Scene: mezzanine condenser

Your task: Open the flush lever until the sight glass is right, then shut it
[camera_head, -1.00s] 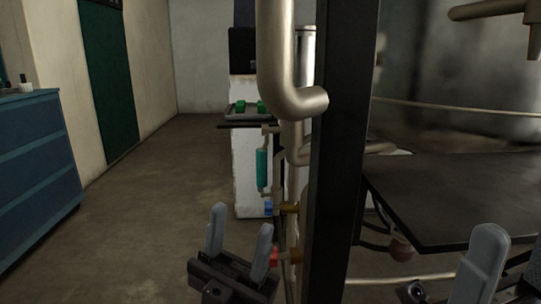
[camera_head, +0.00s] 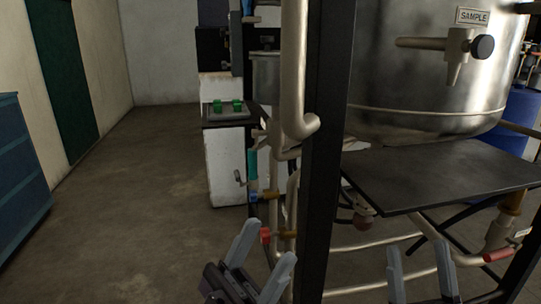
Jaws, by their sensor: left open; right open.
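A teal-filled sight glass (camera_head: 252,163) stands upright on thin pipework left of the black post. Below it are a blue valve handle (camera_head: 254,197) and a red valve handle (camera_head: 265,236), both on brass fittings. Another red lever (camera_head: 498,255) sits on a pipe at the lower right. I cannot tell which handle is the flush lever. My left gripper (camera_head: 268,241) is open and empty, its fingertips near the lower red handle in the picture; contact cannot be told. My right gripper (camera_head: 417,245) is open and empty below the dark plate, right of the post.
The black post (camera_head: 325,150) and a thick pale pipe (camera_head: 294,70) stand between the two sides. A dark plate (camera_head: 440,178) lies under the steel vessel (camera_head: 425,80) with its SAMPLE tap (camera_head: 458,45). A blue cabinet (camera_head: 20,165) is at left. The floor between is clear.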

